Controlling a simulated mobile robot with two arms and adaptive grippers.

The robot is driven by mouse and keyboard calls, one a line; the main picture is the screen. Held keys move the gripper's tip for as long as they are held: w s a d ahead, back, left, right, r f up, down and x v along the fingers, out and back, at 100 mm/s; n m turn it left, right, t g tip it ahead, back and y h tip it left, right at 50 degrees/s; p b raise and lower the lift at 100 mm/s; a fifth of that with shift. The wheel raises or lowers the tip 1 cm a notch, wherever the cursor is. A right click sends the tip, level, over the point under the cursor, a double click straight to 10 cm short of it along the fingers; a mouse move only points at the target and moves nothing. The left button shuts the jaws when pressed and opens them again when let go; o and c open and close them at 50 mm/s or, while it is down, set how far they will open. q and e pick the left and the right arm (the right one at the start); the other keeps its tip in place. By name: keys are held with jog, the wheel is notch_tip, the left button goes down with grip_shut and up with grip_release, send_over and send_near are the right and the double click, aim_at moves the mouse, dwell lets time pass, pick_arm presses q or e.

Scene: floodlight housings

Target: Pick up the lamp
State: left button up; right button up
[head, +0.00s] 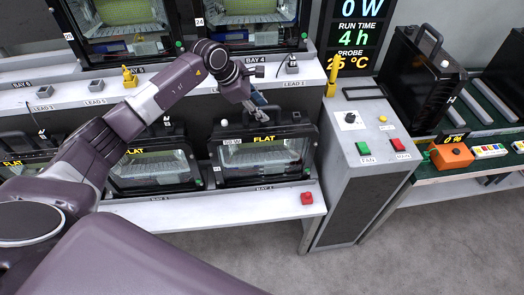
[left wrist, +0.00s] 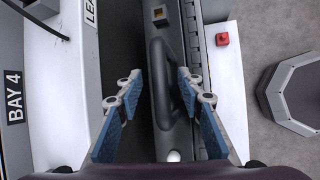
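A black floodlight lamp (head: 262,160) with a glass front stands on the lower shelf, labelled FLAT in yellow. Its black carry handle shows in the left wrist view (left wrist: 172,75). My left gripper (head: 256,108) is above the top of this lamp in the head view. In the left wrist view the left gripper (left wrist: 159,76) is open, with its blue-padded fingers apart and the handle between them. I cannot tell whether a finger touches the handle. Another FLAT lamp (head: 155,167) stands to its left. My right gripper is not in view.
More lamps (head: 250,22) stand on the upper shelf. A grey console (head: 362,140) with green and red buttons is close on the right. A red button (head: 307,198) sits on the lower shelf's front edge. A black lamp (head: 410,78) stands at the far right. Grey floor is clear in front.

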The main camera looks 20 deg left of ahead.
pick_arm(q)
jog(key=shift+w+d+f, duration=0.1)
jog(key=shift+w+f, duration=0.1)
jog(key=shift+f, duration=0.2)
jog(key=shift+c, duration=0.2)
grip_shut()
jog(key=shift+w+r, duration=0.2)
jog(key=shift+r, duration=0.3)
jog(key=shift+w+f, duration=0.1)
